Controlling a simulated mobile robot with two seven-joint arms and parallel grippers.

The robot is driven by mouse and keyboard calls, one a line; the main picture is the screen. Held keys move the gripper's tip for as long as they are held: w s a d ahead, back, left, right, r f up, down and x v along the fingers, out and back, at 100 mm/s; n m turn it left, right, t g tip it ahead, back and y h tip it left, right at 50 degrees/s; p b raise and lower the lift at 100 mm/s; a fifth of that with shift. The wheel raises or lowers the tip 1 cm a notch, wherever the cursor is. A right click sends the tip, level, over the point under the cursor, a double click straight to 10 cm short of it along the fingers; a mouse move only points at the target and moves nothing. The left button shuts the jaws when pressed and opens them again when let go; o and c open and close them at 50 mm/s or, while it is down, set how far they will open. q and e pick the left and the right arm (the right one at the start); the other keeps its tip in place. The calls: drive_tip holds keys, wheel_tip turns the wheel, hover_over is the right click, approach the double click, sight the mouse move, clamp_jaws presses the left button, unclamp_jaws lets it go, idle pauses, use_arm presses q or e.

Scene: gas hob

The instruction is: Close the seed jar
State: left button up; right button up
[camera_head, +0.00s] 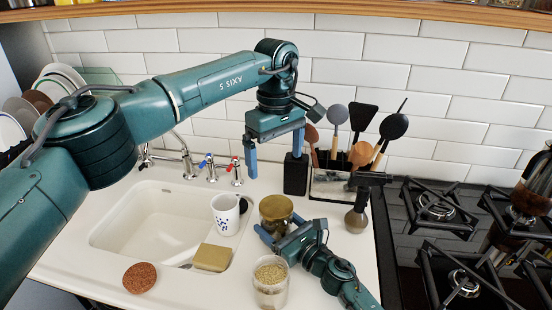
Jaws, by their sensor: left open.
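The seed jar (271,290) stands on the white counter at the front, clear-walled, its seeds (270,272) showing at the top; I see no lid on it. Just behind it is a round brass-coloured lid-like piece (275,207); whether it sits on another jar is hard to tell. My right gripper (280,229) is low beside this piece, its fingers apart at its near side; whether they grip it I cannot tell. My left gripper (274,151) is open and empty, pointing down, above and behind the brass-coloured piece.
A white patterned mug (225,214) and a yellowish sponge (212,257) are at the right edge of the sink (125,240). A brown round scrubber (140,278) lies in front. A black block (296,174) and utensil holder (330,187) stand behind. The gas hob (462,235) is at right.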

drive_tip(key=o, duration=2)
drive_tip(key=shift+c, duration=0.2)
drive_tip(key=v, duration=1.2)
drive_tip(key=shift+s+d+f+b, duration=0.1)
drive_tip(key=shift+d+b, duration=0.05)
drive_tip(key=shift+b, duration=0.2)
drive_tip(key=shift+s+d, duration=0.3)
